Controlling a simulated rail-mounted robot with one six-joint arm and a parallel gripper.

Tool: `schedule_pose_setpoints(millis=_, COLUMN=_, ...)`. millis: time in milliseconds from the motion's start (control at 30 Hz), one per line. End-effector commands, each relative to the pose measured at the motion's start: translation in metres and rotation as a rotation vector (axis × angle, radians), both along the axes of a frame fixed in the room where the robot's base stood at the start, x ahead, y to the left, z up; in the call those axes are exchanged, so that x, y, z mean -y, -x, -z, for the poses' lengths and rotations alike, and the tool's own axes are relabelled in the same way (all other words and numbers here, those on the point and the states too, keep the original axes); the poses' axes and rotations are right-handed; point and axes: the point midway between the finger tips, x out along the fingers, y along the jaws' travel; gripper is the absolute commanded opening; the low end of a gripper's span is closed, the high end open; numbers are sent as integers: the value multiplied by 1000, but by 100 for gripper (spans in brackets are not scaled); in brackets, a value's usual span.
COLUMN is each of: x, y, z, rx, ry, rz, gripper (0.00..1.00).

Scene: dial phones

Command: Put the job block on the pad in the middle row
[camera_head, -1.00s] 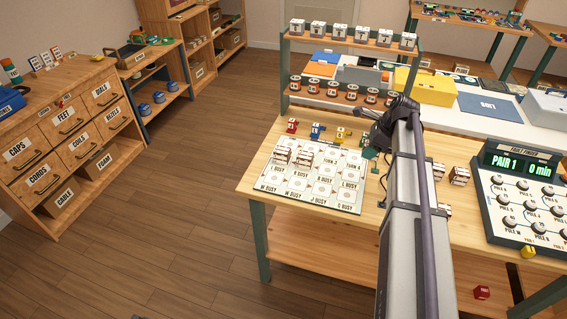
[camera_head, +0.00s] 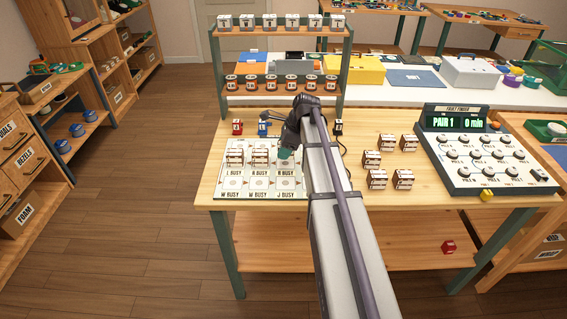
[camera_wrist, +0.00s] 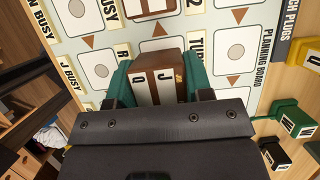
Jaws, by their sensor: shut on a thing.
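My gripper (camera_wrist: 157,82) is shut on a brown block (camera_wrist: 158,66) with pale label strips marked with letters, one of which looks like J. Green fingers grip it on both sides in the wrist view. The block is over the planning board (camera_wrist: 205,65); whether it touches the board I cannot tell. Bare pads with circles show at the right (camera_wrist: 241,46) and left (camera_wrist: 100,70) of the block. Another brown block (camera_wrist: 150,7) sits on the board at the top edge. In the head view my arm hides the held block and the right part of the board (camera_head: 222,193).
Two brown blocks stand on the board's left part (camera_head: 235,157). Several loose blocks (camera_head: 386,142) stand on the table right of my arm. The fault finder panel (camera_head: 485,150) is farther right.

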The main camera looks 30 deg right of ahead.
Motion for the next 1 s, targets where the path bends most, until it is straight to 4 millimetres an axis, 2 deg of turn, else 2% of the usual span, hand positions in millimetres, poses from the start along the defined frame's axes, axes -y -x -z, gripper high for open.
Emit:
schedule_pose_setpoints(millis=33, x=0, y=0, z=16, rx=0, ry=0, rz=0, gripper=22)
schedule_pose_setpoints(millis=133, x=0, y=0, z=36, rx=0, ry=0, rz=0, gripper=22)
schedule_pose_setpoints(millis=367, x=0, y=0, z=31, rx=0, ry=0, rz=0, gripper=22)
schedule_pose_setpoints(millis=500, x=0, y=0, z=36, rx=0, ry=0, rz=0, gripper=22)
schedule_pose_setpoints(millis=533, x=0, y=0, z=36, rx=0, ry=0, rz=0, gripper=47)
schedule_pose_setpoints(millis=600, x=0, y=0, z=35, rx=0, ry=0, rz=0, gripper=54)
schedule_pose_setpoints(millis=800, x=0, y=0, z=35, rx=0, ry=0, rz=0, gripper=72)
schedule_pose_setpoints(millis=1000, x=0, y=0, z=34, rx=0, ry=0, rz=0, gripper=72)
